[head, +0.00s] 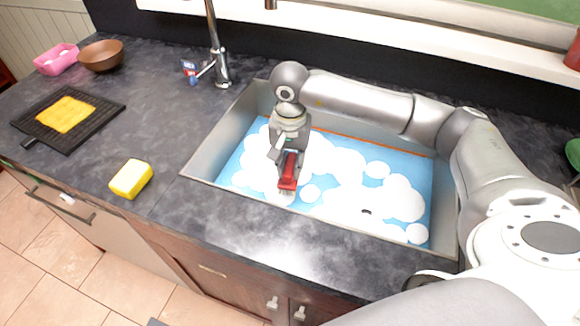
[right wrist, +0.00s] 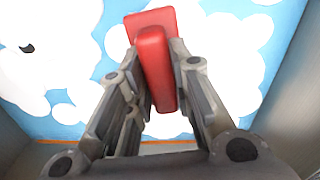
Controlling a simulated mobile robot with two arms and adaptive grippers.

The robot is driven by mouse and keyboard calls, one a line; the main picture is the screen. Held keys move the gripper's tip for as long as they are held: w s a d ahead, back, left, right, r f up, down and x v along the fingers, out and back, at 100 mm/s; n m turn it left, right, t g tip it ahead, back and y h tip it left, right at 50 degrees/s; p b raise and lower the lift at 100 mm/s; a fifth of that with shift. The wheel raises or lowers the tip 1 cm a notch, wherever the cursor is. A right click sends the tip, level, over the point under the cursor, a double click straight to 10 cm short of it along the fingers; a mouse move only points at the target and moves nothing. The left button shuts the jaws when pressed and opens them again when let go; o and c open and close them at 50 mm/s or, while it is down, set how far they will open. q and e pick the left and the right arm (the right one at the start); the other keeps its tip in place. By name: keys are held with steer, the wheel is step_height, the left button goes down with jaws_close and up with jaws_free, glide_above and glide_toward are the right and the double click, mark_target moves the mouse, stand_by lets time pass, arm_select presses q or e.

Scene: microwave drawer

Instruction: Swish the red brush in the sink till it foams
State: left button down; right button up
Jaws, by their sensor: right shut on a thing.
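The sink (head: 222,142) is set in the dark countertop and holds blue water with white foam patches (head: 375,200). My right gripper (head: 287,160) is over the left part of the sink, pointing down. It is shut on the red brush (head: 289,172), whose pale bristles face down near the foam; whether they touch it is hard to tell. In the right wrist view the red brush (right wrist: 153,55) sits between both fingers, with foam and blue water behind it. My left gripper is not in view.
A yellow sponge (head: 131,179) lies on the counter left of the sink. A black tray (head: 95,122) with a yellow item, a brown bowl (head: 101,55) and a pink container (head: 56,60) stand farther left. The faucet (head: 218,60) rises behind the sink.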

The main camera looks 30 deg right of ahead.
step_height(320, 180, up, 19)
steer(key=p, duration=0.9)
steer(key=shift+f, duration=0.2)
steer(key=s+a+f+n, duration=0.2)
steer(key=s+n, duration=0.1)
steer(key=s, duration=0.2)
steer(key=s+a+f+n, duration=0.1)
steer(key=s+a+n, duration=0.2)
steer(key=s, duration=0.3)
steer(key=shift+s+f+n, duration=0.25)
steer(key=shift+f+n, duration=0.1)
steer(key=shift+n, duration=0.45)
